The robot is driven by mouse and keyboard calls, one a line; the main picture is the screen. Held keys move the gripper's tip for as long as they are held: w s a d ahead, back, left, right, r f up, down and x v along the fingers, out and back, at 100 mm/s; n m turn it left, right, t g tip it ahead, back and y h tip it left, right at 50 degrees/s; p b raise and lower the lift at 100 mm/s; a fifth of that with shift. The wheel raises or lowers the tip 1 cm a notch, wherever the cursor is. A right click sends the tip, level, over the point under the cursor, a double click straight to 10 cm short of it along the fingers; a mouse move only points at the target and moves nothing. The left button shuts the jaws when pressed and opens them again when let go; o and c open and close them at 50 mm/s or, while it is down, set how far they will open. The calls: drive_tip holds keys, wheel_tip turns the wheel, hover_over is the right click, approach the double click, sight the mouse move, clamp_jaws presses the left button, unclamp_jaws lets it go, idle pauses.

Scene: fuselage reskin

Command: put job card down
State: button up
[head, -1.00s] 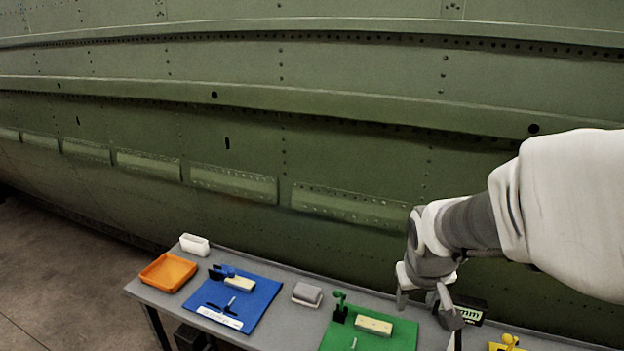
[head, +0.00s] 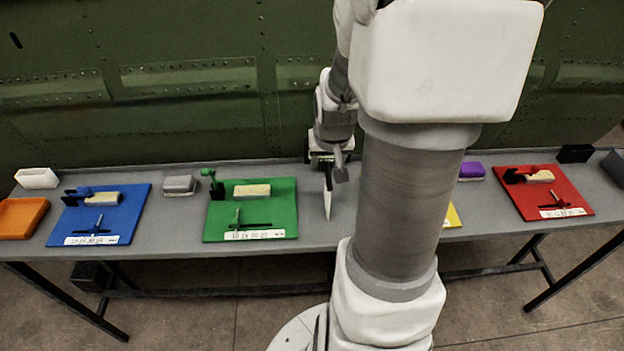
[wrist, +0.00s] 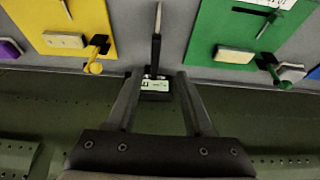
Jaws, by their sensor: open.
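A black block with a green-and-white label (wrist: 155,86) shows between the fingers.
The green board (head: 283,215) is left of my gripper, the yellow board (wrist: 62,15) on the other side. The blue board (head: 130,215), orange tray (head: 22,217), grey block (head: 180,184) and red board (head: 575,200) are farther off. The green fuselage wall (head: 200,120) rises behind.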

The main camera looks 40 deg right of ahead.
sight(327, 180)
drive_tip(key=b+x, duration=0.2)
drive_tip(key=x, duration=0.1)
drive_tip(key=b+x, duration=0.3)
drive_tip(key=x, duration=0.1)
drive_tip(key=b+x, duration=0.3)
drive_tip(key=x, duration=0.1)
drive_tip(key=shift+s+d+f, duration=0.15)
drive_tip(key=shift+d, duration=0.25)
clamp_jaws()
